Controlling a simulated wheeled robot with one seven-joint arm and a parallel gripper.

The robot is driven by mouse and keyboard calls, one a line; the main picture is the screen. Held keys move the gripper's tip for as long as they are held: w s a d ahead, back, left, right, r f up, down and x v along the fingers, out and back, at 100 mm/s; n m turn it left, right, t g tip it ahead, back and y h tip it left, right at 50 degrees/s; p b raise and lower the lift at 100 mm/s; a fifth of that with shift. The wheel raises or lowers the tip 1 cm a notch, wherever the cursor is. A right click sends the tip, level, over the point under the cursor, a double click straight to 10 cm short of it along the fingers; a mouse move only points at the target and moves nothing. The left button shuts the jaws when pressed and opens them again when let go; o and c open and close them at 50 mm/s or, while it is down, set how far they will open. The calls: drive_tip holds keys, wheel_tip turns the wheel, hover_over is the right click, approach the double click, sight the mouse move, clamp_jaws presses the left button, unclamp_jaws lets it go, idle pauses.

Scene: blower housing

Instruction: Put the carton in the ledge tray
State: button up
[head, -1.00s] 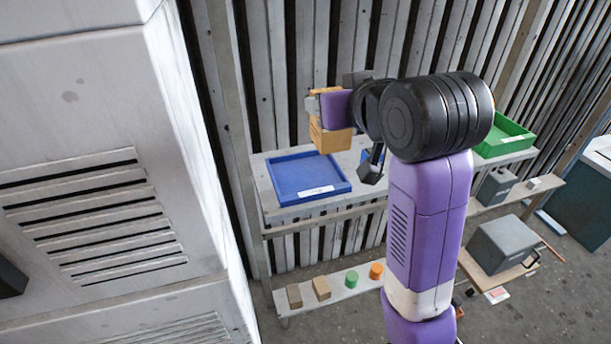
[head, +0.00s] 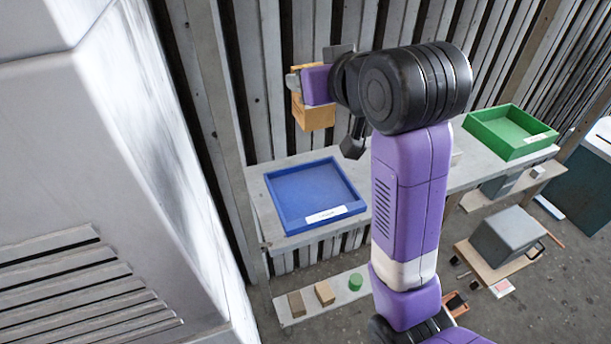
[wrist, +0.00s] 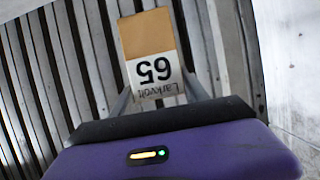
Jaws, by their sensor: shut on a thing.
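My gripper (head: 305,83) is shut on an orange-brown carton (head: 314,116). It holds the carton in the air, above and beyond the blue tray (head: 272,217) as seen in the head view. In the wrist view the carton (wrist: 150,35) sits between the fingers, with a white label reading "65" upside down. The blue tray is empty and lies on the left part of a grey ledge (head: 257,190). A green tray (head: 512,150), also empty, lies on the right part of that ledge. The labels on both trays are too small to read.
A large pale housing (head: 120,180) with vents fills the left side. A slatted wall (head: 400,25) stands behind the ledge. A low shelf (head: 287,320) below carries two small blocks and a green cylinder. A grey box (head: 507,237) stands on a board at right.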

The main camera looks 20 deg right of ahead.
wheel_tip(320, 180, down, 20)
drive_tip(key=shift+r, duration=0.15)
idle(0.3)
drive_tip(key=shift+b, duration=0.35)
drive_tip(key=o, duration=1.6)
drive_tip(key=v, duration=1.2)
